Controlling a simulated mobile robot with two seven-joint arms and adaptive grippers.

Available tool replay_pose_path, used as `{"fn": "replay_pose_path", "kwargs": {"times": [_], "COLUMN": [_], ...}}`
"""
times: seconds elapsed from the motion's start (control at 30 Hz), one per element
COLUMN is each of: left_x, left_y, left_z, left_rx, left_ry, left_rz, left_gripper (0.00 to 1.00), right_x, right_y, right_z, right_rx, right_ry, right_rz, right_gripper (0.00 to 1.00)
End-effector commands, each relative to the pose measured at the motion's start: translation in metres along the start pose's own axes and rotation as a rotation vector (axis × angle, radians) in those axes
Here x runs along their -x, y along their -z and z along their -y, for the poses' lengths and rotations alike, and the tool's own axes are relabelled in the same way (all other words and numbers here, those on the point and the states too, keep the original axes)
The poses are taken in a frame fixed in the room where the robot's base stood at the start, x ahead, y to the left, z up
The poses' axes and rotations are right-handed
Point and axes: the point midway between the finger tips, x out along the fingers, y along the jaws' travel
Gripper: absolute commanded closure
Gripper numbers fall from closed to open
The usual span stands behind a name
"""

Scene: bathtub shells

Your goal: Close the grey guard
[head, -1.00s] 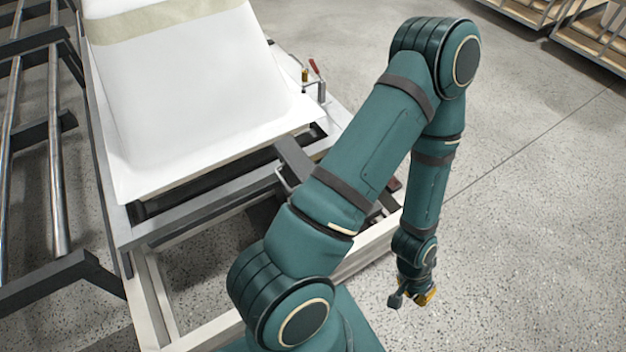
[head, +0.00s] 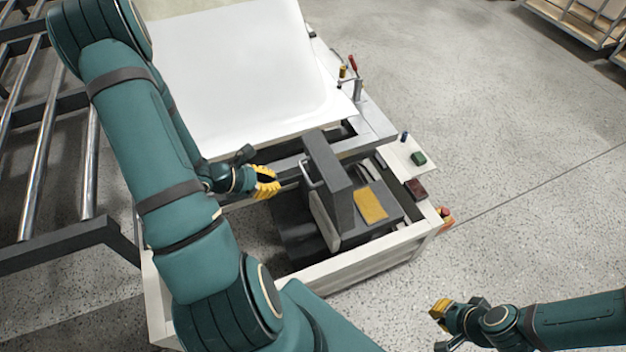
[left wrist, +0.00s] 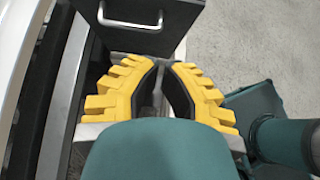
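The grey guard (head: 329,172) is a dark plate with a bar handle on its left face. It stands raised on a dark machine block in the white frame. Its face and handle also show at the top of the left wrist view (left wrist: 150,22). My left gripper (head: 268,182) is left of the guard, near the handle but apparently apart from it. Its yellow fingers (left wrist: 161,70) have a narrow gap between them and hold nothing. My right gripper (head: 440,309) is over the floor at lower right, away from the guard; its finger gap is unclear.
A white tub shell (head: 245,75) lies behind the guard. A yellow plate (head: 371,204) is right of the guard. A white panel with a green button (head: 418,158) and a dark red block (head: 415,189) are further right. A roller rack (head: 60,150) stands left.

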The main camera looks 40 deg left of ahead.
Motion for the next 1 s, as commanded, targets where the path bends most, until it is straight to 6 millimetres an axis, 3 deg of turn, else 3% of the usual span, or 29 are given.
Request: {"fn": "replay_pose_path", "kwargs": {"times": [0.5, 0.7, 1.0], "left_x": [-0.097, -0.115, -0.123], "left_y": [0.002, -0.019, -0.028], "left_z": [0.003, 0.003, 0.003], "left_rx": [-0.003, -0.005, -0.004], "left_ry": [0.01, 0.008, 0.007], "left_rz": [-0.001, -0.001, -0.002], "left_gripper": [1.0, 1.0, 1.0], "right_x": [-0.021, -0.022, -0.022], "right_y": [0.0, 0.001, 0.001], "right_z": [-0.008, -0.008, -0.008], "right_rx": [0.002, 0.003, 0.003], "right_ry": [0.0, 0.0, 0.0], "right_rz": [-0.004, -0.005, -0.006], "right_gripper": [1.0, 1.0, 1.0]}}
